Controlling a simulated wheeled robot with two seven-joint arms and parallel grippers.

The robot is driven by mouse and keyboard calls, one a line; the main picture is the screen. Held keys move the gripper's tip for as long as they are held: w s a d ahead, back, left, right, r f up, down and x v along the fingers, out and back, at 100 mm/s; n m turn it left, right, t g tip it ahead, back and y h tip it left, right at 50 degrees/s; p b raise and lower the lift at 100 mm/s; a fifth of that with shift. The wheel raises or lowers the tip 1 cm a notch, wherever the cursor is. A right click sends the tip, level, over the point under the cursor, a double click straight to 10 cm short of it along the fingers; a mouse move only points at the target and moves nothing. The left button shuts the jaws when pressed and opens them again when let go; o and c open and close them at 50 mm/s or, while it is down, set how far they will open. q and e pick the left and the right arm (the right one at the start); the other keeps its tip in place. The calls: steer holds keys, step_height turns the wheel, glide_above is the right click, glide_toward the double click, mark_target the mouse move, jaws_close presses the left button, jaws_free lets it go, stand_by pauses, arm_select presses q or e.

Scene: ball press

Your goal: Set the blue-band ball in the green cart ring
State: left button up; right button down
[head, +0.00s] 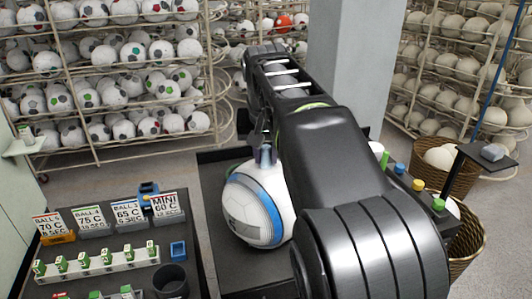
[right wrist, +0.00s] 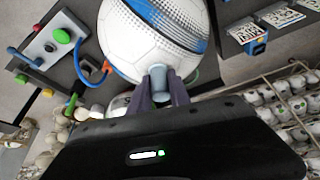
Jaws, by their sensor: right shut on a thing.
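The blue-band ball (head: 240,209), white with a blue band and a grey patch, sits at the middle of the head view over a dark surface. It also fills the top of the right wrist view (right wrist: 135,45). My right gripper (right wrist: 162,88) is shut on a small grey-blue cylinder (right wrist: 178,90) at the ball's side. This cylinder also shows at the ball's top in the head view (head: 265,155); I cannot tell whether it is fixed to the ball. My right arm hides the ball's right side. I cannot make out the green cart ring. My left gripper is not in view.
A dark table (head: 120,212) at lower left holds price-like cards (head: 90,218), a white rack with green-topped pieces (head: 98,262) and a dark cup (head: 171,280). Colored knobs (head: 418,185) and wicker baskets (head: 450,170) stand at right. Ball racks (head: 110,75) line the back.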

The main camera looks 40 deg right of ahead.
steer(key=shift+f, duration=0.2)
steer(key=c, duration=1.2)
jaws_free()
steer(key=shift+c, duration=0.2)
steer(key=shift+r, duration=0.1)
steer(key=shift+s+a+r, duration=0.1)
steer(key=shift+r, duration=0.2)
steer(key=b+v, duration=0.1)
steer(key=v, duration=0.3)
steer(key=shift+a+r, duration=0.1)
steer(key=shift+r, duration=0.05)
steer(key=shift+p+v, duration=0.55)
steer(key=shift+v, duration=0.65)
steer(key=shift+r, duration=0.25)
